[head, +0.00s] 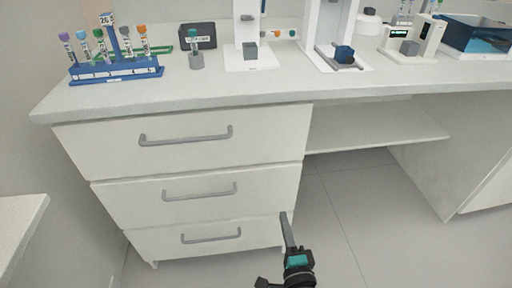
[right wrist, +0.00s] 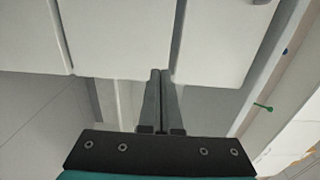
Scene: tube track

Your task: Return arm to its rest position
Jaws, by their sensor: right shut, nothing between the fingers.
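My right gripper (head: 286,218) shows at the bottom of the head view, low in front of the drawer cabinet and well below the worktop. Its fingers point up in the picture. In the right wrist view the two fingers of this gripper (right wrist: 161,76) lie together, shut and empty, with white cabinet fronts beyond them. My left gripper is not in the head view.
The white worktop (head: 250,94) runs across above a cabinet with three handled drawers (head: 185,136). A blue rack (head: 115,72) with several capped tubes stands at its left, and lab devices stand farther right. Open floor (head: 350,220) lies right of the drawers.

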